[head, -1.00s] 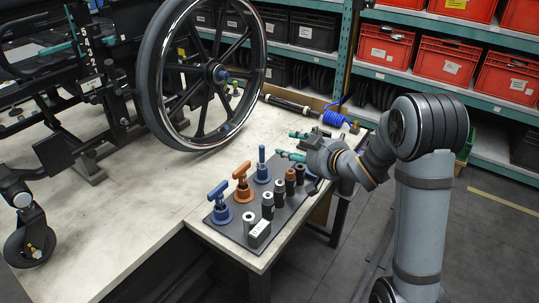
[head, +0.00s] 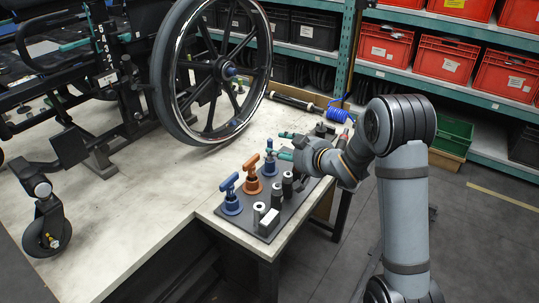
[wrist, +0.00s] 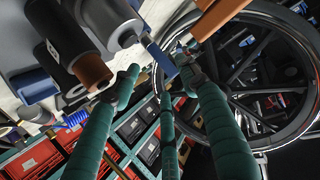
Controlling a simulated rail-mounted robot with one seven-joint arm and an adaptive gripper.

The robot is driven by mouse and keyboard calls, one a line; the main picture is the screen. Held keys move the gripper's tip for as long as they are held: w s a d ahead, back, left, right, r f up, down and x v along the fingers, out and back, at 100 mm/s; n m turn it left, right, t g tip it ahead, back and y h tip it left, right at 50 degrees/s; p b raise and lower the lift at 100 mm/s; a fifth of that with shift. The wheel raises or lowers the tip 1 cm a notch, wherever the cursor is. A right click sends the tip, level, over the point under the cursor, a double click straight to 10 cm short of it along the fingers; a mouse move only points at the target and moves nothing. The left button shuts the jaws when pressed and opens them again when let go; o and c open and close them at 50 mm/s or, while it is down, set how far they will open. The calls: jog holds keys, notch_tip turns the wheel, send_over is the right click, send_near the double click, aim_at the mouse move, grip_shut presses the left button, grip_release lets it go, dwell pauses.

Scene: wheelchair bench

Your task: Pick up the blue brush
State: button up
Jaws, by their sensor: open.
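Two blue tools with round bases stand on a dark mat (head: 238,228) at the bench corner. The front one (head: 230,192) has a T-shaped top. The back one (head: 270,165) is slimmer in this view; its bristles cannot be made out, so I cannot tell which is the brush. My gripper (head: 284,146) has teal fingers and is open, just behind and right of the back blue tool. In the wrist view, a blue bar (wrist: 160,57) shows near the fingertips of my gripper (wrist: 165,78), with no finger seen closed on it.
An orange T-topped tool (head: 252,177) stands between the blue ones. Grey and black cylinders (head: 276,192) line the mat's right side, close to my gripper. A wheelchair wheel (head: 222,70) rises behind.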

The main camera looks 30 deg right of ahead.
aim_at(271, 145)
jog(key=x, duration=0.1)
jog(key=p+x, duration=0.1)
jog(key=x, duration=0.3)
jog(key=shift+w+a+r, duration=0.1)
jog(key=shift+w+a, duration=0.1)
jog(key=shift+a, duration=0.1)
jog(key=c, duration=0.3)
jog(key=c, duration=0.7)
jog(key=shift+c, duration=0.3)
